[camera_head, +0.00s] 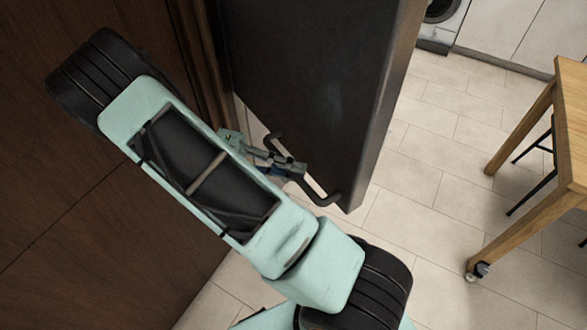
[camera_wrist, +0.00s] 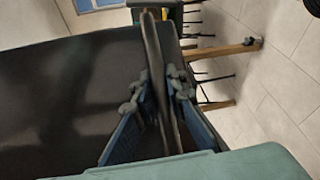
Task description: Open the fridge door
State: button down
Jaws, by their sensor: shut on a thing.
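The dark fridge door (camera_head: 315,75) fills the upper middle of the head view, its side edge facing right. A bar handle (camera_head: 319,194) stands out near its lower end. My gripper (camera_head: 291,168) is shut on the handle's middle stretch. In the wrist view the handle (camera_wrist: 152,40) runs between the two fingers of my gripper (camera_wrist: 158,92), and the dark door panel (camera_wrist: 70,90) lies to the left. The fridge's inside does not show, and I cannot tell how far the door stands from its frame.
Brown wood panels (camera_head: 50,180) stand close on the left, beside my arm. A wooden table (camera_head: 572,110) with a dark chair (camera_head: 545,160) is at the right. Light tiled floor (camera_head: 420,190) is clear between the door and the table. A white appliance (camera_head: 440,25) is at the top right.

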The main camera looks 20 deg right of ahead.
jog(key=shift+a, duration=0.35)
jog(key=c, duration=1.9)
grip_release()
jog(key=shift+a, duration=0.15)
jog(key=shift+c, duration=0.2)
